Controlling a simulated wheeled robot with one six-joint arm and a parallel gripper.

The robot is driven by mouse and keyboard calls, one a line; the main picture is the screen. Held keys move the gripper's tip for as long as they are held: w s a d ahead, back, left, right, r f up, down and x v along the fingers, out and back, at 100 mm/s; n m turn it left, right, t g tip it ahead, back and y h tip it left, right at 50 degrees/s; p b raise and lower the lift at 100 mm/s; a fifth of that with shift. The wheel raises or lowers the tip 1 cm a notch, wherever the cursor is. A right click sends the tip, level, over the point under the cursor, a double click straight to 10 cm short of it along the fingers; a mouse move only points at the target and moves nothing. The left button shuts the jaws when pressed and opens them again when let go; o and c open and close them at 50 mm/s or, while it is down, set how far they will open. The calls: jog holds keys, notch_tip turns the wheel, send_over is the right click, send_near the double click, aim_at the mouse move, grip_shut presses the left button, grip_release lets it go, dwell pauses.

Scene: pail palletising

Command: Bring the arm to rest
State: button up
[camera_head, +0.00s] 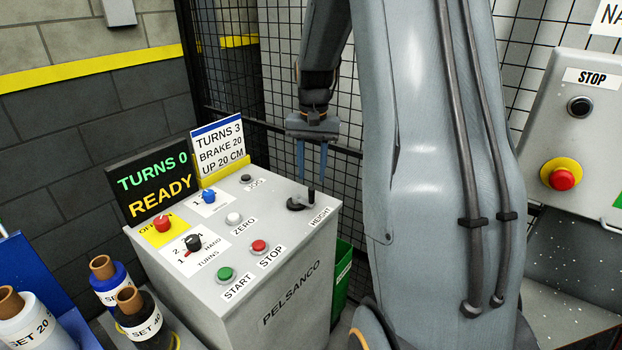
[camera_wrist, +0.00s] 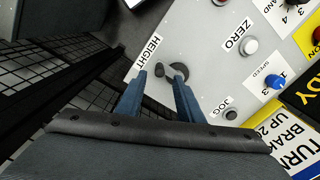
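My gripper (camera_head: 312,172) hangs from my arm with its two blue fingers pointing down over the back right corner of the grey control box (camera_head: 285,278). The fingers are apart with nothing between them in the head view. Just below the tips stands the black HEIGHT lever (camera_head: 311,197), upright on its round base. In the wrist view the gripper (camera_wrist: 159,76) shows two separated fingers, and the lever's black knob (camera_wrist: 160,70) appears in line with the gap. The tips look a little above the lever; whether they touch it I cannot tell.
The box carries buttons, knobs and a display (camera_head: 155,184) reading TURNS 0 READY. A mesh fence (camera_head: 265,90) stands close behind. A green bin (camera_head: 342,275) is beside the box. A panel with a red stop button (camera_head: 562,179) is at right.

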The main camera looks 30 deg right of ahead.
dwell(0.4)
jog(key=s+a+f+n+t, duration=0.1)
jog(key=s+a+f+n, duration=0.2)
jog(key=s+a+n, duration=0.5)
jog(key=s+a, duration=0.9)
jog(key=a, duration=0.2)
jog(key=shift+s+a+f, duration=0.15)
jog(key=shift+s+a, duration=0.2)
jog(key=shift+d, duration=0.1)
